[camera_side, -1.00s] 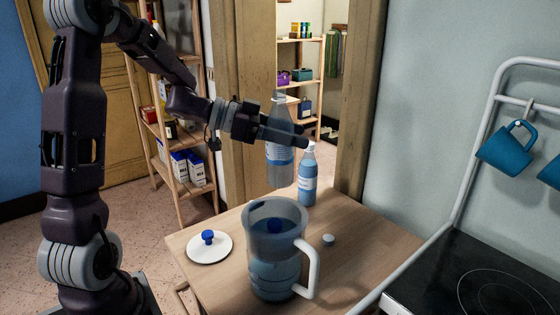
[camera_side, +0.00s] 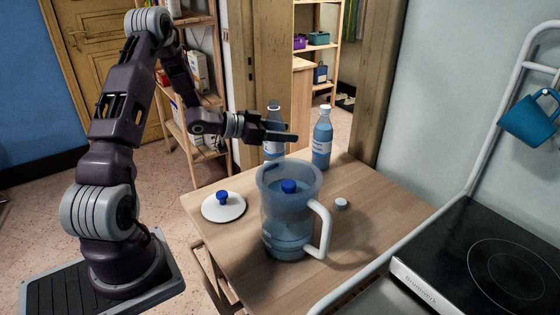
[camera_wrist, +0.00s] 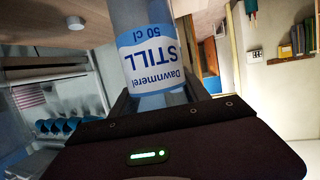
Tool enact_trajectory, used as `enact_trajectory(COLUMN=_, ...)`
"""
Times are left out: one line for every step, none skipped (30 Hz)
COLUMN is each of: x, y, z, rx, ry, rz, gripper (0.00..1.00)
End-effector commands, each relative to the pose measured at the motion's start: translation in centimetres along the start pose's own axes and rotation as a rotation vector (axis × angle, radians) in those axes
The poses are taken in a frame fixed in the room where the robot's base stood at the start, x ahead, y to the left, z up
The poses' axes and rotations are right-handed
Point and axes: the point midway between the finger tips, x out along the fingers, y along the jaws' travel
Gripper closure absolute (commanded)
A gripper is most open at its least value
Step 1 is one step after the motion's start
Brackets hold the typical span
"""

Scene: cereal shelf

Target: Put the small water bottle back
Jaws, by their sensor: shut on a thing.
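My gripper (camera_side: 284,137) is shut on a clear small water bottle (camera_side: 274,113) at the back left edge of the table. The bottle is upright. In the wrist view the small water bottle (camera_wrist: 152,48) fills the jaws and its blue and white label reads "STILL 50 cl". I cannot tell whether its base touches the table. A second, bluish bottle (camera_side: 322,140) with a white cap stands to its right. A translucent jug (camera_side: 288,230) with a white handle stands in front, holding bluish liquid and showing something blue inside.
A white lid with a blue knob (camera_side: 223,206) lies left of the jug on the wooden table (camera_side: 375,215). A small pale cap (camera_side: 341,204) lies right of it. A black hob (camera_side: 490,260) is at the right. Wooden shelves (camera_side: 185,75) stand behind.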

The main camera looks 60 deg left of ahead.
Motion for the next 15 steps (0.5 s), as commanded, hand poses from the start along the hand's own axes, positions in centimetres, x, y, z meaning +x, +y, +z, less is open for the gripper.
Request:
enact_trajectory(x=0.2, y=0.1, z=0.8, rx=-0.003, ry=-0.002, rz=0.001, gripper=1.00)
enact_trajectory(x=0.4, y=0.1, z=1.3, rx=-0.002, ry=-0.002, rz=0.002, gripper=1.00)
enact_trajectory(x=0.7, y=0.1, z=2.1, rx=-0.004, ry=-0.002, rz=0.002, gripper=1.00)
enact_trajectory(x=0.9, y=0.1, z=2.8, rx=-0.004, ry=-0.002, rz=0.002, gripper=1.00)
enact_trajectory(x=1.1, y=0.1, z=3.4, rx=-0.003, ry=-0.002, rz=0.002, gripper=1.00)
enact_trajectory(x=1.3, y=0.1, z=4.0, rx=-0.002, ry=-0.002, rz=0.002, gripper=1.00)
enact_trajectory(x=1.4, y=0.1, z=4.4, rx=-0.001, ry=-0.001, rz=0.002, gripper=1.00)
enact_trajectory(x=1.5, y=0.1, z=4.7, rx=0.000, ry=0.000, rz=0.002, gripper=1.00)
enact_trajectory(x=1.6, y=0.1, z=4.9, rx=0.001, ry=0.000, rz=0.001, gripper=1.00)
enact_trajectory(x=1.6, y=0.1, z=5.0, rx=0.001, ry=0.001, rz=0.001, gripper=1.00)
enact_trajectory(x=1.6, y=0.1, z=5.0, rx=0.002, ry=0.001, rz=0.001, gripper=1.00)
enact_trajectory(x=1.6, y=0.0, z=5.0, rx=0.002, ry=0.001, rz=0.001, gripper=1.00)
enact_trajectory(x=1.6, y=0.1, z=4.9, rx=0.002, ry=0.001, rz=0.001, gripper=1.00)
enact_trajectory(x=1.6, y=0.1, z=4.9, rx=0.002, ry=0.001, rz=0.001, gripper=1.00)
enact_trajectory(x=1.6, y=0.1, z=4.9, rx=0.002, ry=0.001, rz=0.001, gripper=1.00)
